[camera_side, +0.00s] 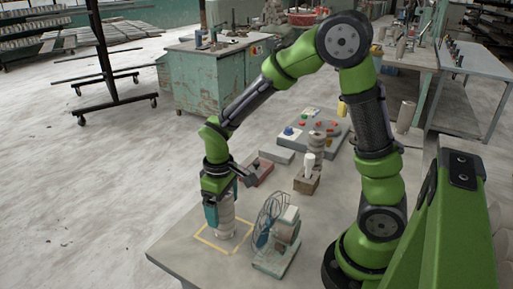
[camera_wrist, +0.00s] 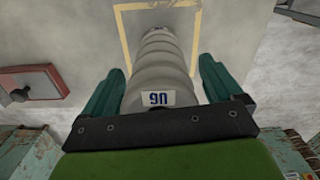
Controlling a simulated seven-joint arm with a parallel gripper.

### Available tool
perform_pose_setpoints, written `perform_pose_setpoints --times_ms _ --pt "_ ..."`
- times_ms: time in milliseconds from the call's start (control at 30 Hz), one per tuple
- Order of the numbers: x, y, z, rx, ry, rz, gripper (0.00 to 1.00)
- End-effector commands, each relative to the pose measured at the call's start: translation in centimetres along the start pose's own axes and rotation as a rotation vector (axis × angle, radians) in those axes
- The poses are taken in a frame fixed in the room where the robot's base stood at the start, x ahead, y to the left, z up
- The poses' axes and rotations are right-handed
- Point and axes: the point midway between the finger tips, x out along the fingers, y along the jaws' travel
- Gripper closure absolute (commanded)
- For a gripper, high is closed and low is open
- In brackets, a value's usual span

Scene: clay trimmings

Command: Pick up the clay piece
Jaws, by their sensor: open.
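The clay piece (camera_side: 226,222) is a pale grey ribbed cylinder standing upright on the table, inside a yellow outlined square. In the wrist view the clay piece (camera_wrist: 161,62) lies between the two teal fingers and bears a white label with blue characters. My gripper (camera_side: 217,204) is open and low over the piece, with a finger on either side. In the wrist view my gripper (camera_wrist: 161,68) shows a narrow gap beside the piece. The side view partly hides the piece's upper part behind the gripper.
A small fan (camera_side: 270,240) stands close to the right of the piece. Behind are a red-topped box (camera_side: 256,172), a block with a white bottle (camera_side: 307,172) and a control panel (camera_side: 300,133) with coloured buttons. The table's front left corner is clear.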

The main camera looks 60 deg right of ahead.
Motion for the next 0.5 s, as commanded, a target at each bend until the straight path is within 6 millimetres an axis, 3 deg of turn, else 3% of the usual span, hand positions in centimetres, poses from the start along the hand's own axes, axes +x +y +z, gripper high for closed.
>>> perform_pose_setpoints --times_ms 300,500 --pt "0.61 0.0 -0.03 0.001 0.002 0.0 0.09" --pt "0.59 0.0 -0.03 0.0 0.002 0.0 0.39"
